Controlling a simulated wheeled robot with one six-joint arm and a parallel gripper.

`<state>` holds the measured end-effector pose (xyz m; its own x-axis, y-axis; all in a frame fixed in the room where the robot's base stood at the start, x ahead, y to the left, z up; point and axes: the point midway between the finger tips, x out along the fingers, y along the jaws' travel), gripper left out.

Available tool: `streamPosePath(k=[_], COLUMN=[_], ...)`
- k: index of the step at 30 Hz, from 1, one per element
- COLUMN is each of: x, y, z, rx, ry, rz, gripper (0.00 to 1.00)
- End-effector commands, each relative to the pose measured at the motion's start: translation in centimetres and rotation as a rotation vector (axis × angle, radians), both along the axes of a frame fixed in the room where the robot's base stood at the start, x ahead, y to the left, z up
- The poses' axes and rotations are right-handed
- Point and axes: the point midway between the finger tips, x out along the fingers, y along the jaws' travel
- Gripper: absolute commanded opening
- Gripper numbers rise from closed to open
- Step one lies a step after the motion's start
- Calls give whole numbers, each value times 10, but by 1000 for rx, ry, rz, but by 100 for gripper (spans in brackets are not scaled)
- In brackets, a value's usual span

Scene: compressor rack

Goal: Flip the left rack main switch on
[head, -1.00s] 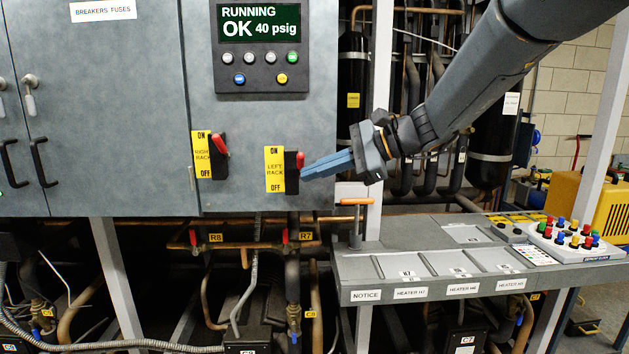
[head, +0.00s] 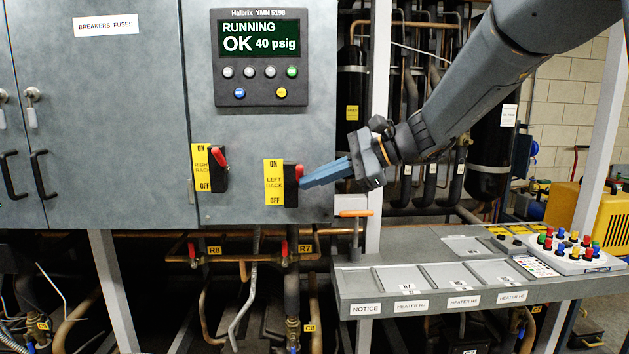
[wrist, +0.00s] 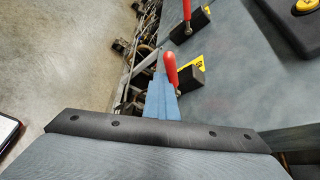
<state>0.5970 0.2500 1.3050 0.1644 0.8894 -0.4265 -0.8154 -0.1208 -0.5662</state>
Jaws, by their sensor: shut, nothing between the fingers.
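The left rack main switch (head: 291,184) is a black block with a red handle beside a yellow ON/OFF label (head: 274,183) on the grey cabinet. Its red handle (head: 299,171) points up with a slight tilt.
The right rack switch (head: 218,168) with its red handle is to the left on the same cabinet (head: 100,120). A status panel (head: 262,57) reads RUNNING OK 40 psig above. A grey bench (head: 430,270) with an orange-handled lever (head: 356,214) stands below my arm.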

Motion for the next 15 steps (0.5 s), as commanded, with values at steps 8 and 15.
streamPosePath(k=[8, 15], x=[2, -15], y=[-1, -7], z=[7, -30], rx=[14, 3], ry=[-20, -4], rz=[-8, 4], gripper=[0, 0])
